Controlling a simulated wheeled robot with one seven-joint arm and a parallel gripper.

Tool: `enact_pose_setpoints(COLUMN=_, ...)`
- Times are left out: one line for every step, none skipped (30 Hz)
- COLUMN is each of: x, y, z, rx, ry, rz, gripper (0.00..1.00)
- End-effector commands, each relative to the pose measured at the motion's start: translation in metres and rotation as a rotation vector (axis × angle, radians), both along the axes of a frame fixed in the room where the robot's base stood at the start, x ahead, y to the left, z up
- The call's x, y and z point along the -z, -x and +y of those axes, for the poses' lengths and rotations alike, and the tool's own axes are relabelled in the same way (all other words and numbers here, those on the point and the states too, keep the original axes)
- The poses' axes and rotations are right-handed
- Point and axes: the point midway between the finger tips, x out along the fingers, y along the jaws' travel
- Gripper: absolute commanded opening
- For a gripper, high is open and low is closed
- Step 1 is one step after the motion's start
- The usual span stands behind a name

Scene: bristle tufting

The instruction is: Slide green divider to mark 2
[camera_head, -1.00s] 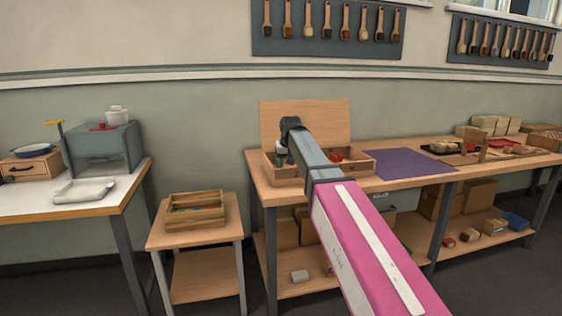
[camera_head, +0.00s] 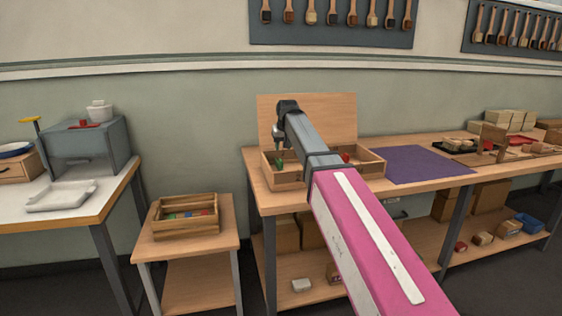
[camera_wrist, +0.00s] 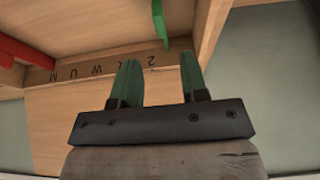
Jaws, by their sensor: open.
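The green divider (camera_wrist: 160,22) shows at the top of the wrist view, inside a wooden box. In the head view it seems to be the small green piece (camera_head: 279,163) at the box's left end. A strip on the box (camera_wrist: 75,71) carries upside-down marks, among them a "2" just below the divider in the picture. My gripper (camera_wrist: 158,64) is open and empty, its two dark green fingers apart. The divider's lower end lies ahead of the gap between them, with no visible contact. In the head view my arm hides part of the box (camera_head: 290,178) and the fingers are unclear.
A red piece (camera_wrist: 22,50) stands in the box at the left of the wrist view. The box's raised lid (camera_head: 325,117) is behind it. A purple mat (camera_head: 413,165) lies to the right on the workbench. A wooden crate (camera_head: 186,230) stands on the low side table.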

Motion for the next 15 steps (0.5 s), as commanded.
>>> enact_pose_setpoints(x=0.007, y=-0.003, z=0.001, rx=0.0, ry=0.0, rz=0.001, gripper=0.4)
enact_pose_setpoints(x=0.011, y=-0.005, z=0.001, rx=0.0, ry=0.001, rz=0.002, gripper=0.4)
enact_pose_setpoints(x=0.018, y=-0.007, z=0.002, rx=0.0, ry=0.001, rz=0.003, gripper=0.4)
enact_pose_setpoints(x=0.023, y=-0.01, z=0.003, rx=0.0, ry=0.001, rz=0.003, gripper=0.4)
enact_pose_setpoints(x=0.028, y=-0.012, z=0.003, rx=0.0, ry=0.001, rz=0.002, gripper=0.4)
enact_pose_setpoints(x=0.034, y=-0.014, z=0.004, rx=0.0, ry=0.001, rz=0.002, gripper=0.4)
enact_pose_setpoints(x=0.04, y=-0.016, z=0.005, rx=0.0, ry=0.001, rz=0.003, gripper=0.4)
enact_pose_setpoints(x=0.045, y=-0.018, z=0.005, rx=0.0, ry=0.001, rz=0.003, gripper=0.4)
enact_pose_setpoints(x=0.051, y=-0.021, z=0.006, rx=0.0, ry=0.001, rz=0.002, gripper=0.4)
enact_pose_setpoints(x=0.055, y=-0.023, z=0.007, rx=0.0, ry=0.001, rz=0.002, gripper=0.4)
enact_pose_setpoints(x=0.059, y=-0.024, z=0.007, rx=0.0, ry=0.001, rz=0.002, gripper=0.4)
enact_pose_setpoints(x=0.065, y=-0.026, z=0.008, rx=0.0, ry=0.001, rz=0.003, gripper=0.4)
enact_pose_setpoints(x=0.069, y=-0.028, z=0.008, rx=0.0, ry=0.001, rz=0.003, gripper=0.4)
enact_pose_setpoints(x=0.072, y=-0.029, z=0.008, rx=0.0, ry=0.001, rz=0.002, gripper=0.4)
enact_pose_setpoints(x=0.076, y=-0.031, z=0.009, rx=0.0, ry=0.0, rz=0.001, gripper=0.4)
